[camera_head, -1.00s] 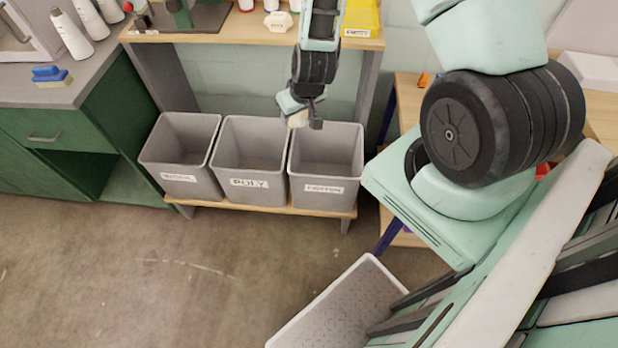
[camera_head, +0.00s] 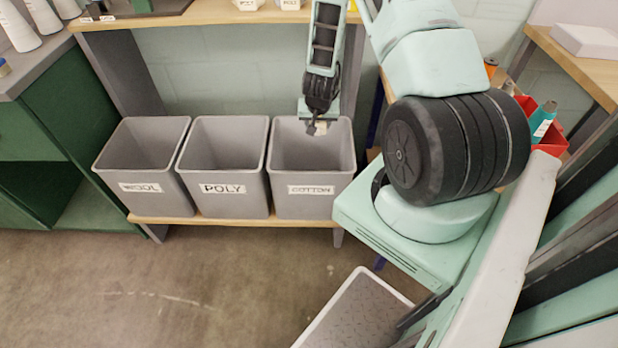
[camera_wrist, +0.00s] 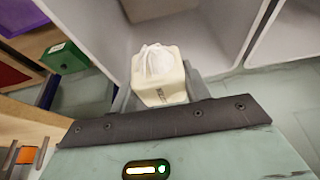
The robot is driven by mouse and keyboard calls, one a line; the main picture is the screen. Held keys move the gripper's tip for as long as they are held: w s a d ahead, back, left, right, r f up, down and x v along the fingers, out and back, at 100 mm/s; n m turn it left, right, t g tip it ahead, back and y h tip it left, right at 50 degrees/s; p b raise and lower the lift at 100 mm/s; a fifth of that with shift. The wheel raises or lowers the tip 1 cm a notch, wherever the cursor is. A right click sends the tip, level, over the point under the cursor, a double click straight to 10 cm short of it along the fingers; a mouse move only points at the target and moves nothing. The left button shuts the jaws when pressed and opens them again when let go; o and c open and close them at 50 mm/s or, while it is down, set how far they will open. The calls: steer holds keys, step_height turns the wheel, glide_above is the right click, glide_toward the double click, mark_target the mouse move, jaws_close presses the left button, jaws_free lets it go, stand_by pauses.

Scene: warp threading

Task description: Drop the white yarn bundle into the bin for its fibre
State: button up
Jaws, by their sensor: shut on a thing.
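The white yarn bundle (camera_wrist: 157,60) shows in the wrist view as pale strands in a cream, box-shaped piece with small dark lettering I cannot read for sure. My gripper (camera_wrist: 160,92) is shut on it. In the head view my gripper (camera_head: 317,128) hangs over the opening of the grey COTTON bin (camera_head: 308,206), near its back half, with a small cream patch of the bundle (camera_head: 322,127) showing. The grey POLY bin (camera_head: 228,205) and WOOL bin (camera_head: 150,205) stand to its left. The fingertips are partly hidden.
The bins stand side by side on a low wooden shelf (camera_head: 215,219) under a wooden worktop (camera_head: 200,15). A green cabinet (camera_head: 75,130) is at the left. A red tray (camera_head: 553,138) with a teal-and-white cone is at the right.

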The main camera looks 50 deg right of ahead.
step_height(320, 180, down, 6)
steer(key=b, duration=0.4)
steer(key=shift+r, duration=0.2)
steer(key=o, duration=1)
steer(key=p+v, duration=0.2)
steer(key=v, duration=1.5)
steer(key=shift+s+a+r+p, duration=0.1)
steer(key=shift+r+p, duration=0.05)
steer(key=shift+p, duration=0.25)
